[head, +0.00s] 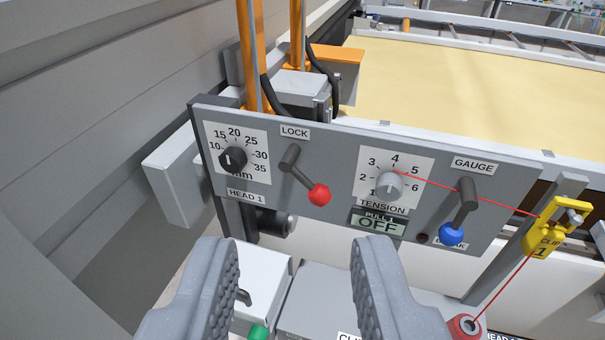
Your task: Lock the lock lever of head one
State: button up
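The lock lever (304,176) of head one is on the grey panel (350,150), below a LOCK label. It is a dark arm with a red ball knob (319,194), and it points down and to the right. The HEAD 1 label is to its left. My gripper (288,285) is at the bottom of the head view. Its two grey fingers are wide apart with nothing between them. The fingers are below the red knob and apart from it in the picture.
A black mm dial (233,160) is left of the lever. A tension knob (390,186) and a blue-knobbed gauge lever (460,213) are to its right. A red thread runs from the tension knob to a yellow clip (549,230). A white box (263,283) stands below the panel.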

jog(key=shift+w, duration=0.1)
jog(key=n+t+p, duration=0.3)
jog(key=n, duration=0.6)
send_near(303, 183)
jog(key=w+p, duration=0.1)
jog(key=w, duration=0.8)
jog(key=shift+h, duration=0.3)
jog(key=shift+r, duration=0.15)
grip_shut()
